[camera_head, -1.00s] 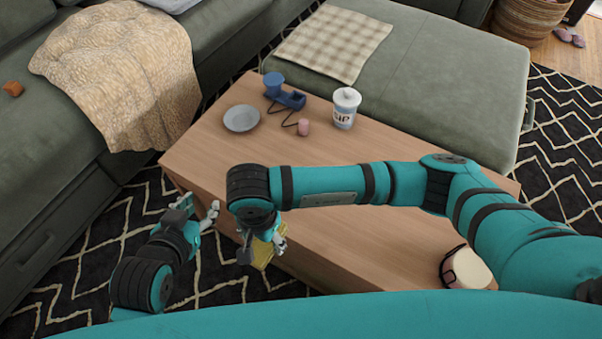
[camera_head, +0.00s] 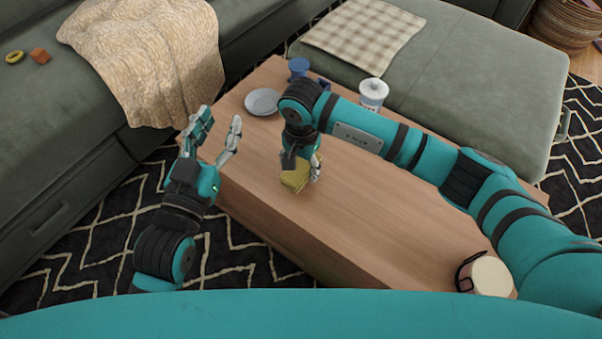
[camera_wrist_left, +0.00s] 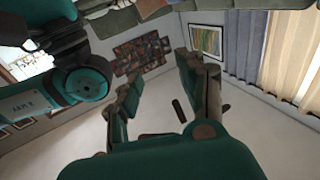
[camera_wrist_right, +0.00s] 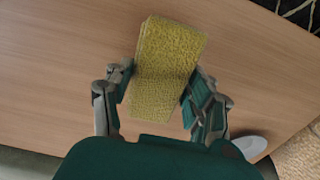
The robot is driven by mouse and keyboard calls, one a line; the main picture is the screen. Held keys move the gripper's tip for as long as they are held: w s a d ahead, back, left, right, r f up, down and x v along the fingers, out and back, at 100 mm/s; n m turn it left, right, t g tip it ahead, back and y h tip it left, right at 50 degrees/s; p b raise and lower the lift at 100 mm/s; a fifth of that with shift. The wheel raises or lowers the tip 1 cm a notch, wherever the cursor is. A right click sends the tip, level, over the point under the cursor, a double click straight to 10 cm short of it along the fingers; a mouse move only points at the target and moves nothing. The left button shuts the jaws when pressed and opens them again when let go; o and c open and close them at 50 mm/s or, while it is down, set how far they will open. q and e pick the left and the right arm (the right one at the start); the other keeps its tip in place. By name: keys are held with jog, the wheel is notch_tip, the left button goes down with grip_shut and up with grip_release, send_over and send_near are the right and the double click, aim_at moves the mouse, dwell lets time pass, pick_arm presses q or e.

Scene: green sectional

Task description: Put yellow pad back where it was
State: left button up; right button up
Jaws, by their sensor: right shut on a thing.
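The yellow pad (camera_head: 294,180) is a rough yellow block. My right gripper (camera_head: 302,173) is shut on it, over the left half of the wooden coffee table (camera_head: 375,213). In the right wrist view the pad (camera_wrist_right: 169,58) sits between the two fingers (camera_wrist_right: 158,88), with wood behind it. I cannot tell whether the pad touches the tabletop. My left gripper (camera_head: 213,138) is open and empty, pointing up by the table's left edge. In the left wrist view its fingers (camera_wrist_left: 160,85) are spread with nothing between them.
A grey plate (camera_head: 262,101), a blue object (camera_head: 299,67) and a white lidded jar (camera_head: 372,94) stand at the table's far end. A cream-coloured round item (camera_head: 487,276) is near the right corner.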

aim_at(301, 174)
notch_tip(301, 174, down, 3)
jog(key=shift+s+r, duration=0.15)
jog(key=shift+r, duration=0.05)
pick_arm(q)
jog(key=shift+s+d+r+t+h, duration=0.15)
jog(key=shift+r+t, duration=0.5)
jog(key=shift+r, duration=0.25)
jog(key=shift+s+d+r+t+h, duration=0.1)
jog(key=shift+r+t+h, duration=0.05)
jog(key=shift+r+t, duration=0.65)
pick_arm(e)
jog(key=shift+f, duration=0.15)
pick_arm(q)
jog(key=shift+r+b, duration=0.25)
jog(key=shift+b, duration=0.05)
pick_arm(e)
jog(key=shift+f, duration=0.15)
jog(key=o, duration=1)
pick_arm(q)
jog(key=shift+s+r, duration=0.1)
jog(key=shift+r, duration=0.15)
